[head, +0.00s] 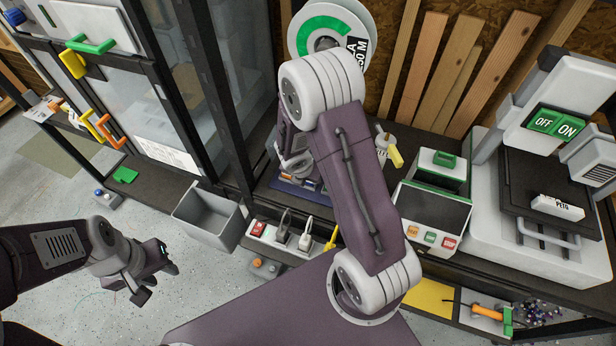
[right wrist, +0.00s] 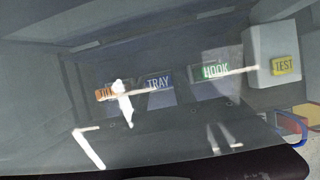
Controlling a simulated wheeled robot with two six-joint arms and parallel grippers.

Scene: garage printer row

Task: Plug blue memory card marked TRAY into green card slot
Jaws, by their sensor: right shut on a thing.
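The blue memory card marked TRAY (right wrist: 158,82) shows in the middle of the right wrist view, between an orange-labelled card (right wrist: 105,94) and a green HOOK card (right wrist: 215,71). My right gripper (head: 292,168) is low over the card holder (head: 290,186), partly hidden by its own arm. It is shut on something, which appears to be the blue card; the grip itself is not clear. A green piece (head: 445,159) sits on a white, green-trimmed box; I cannot tell whether it is the green card slot. My left gripper (head: 157,280) is open and empty, over the floor.
A yellow TEST piece (right wrist: 284,65) stands right of the cards. A spool (head: 330,28) stands behind my right arm.

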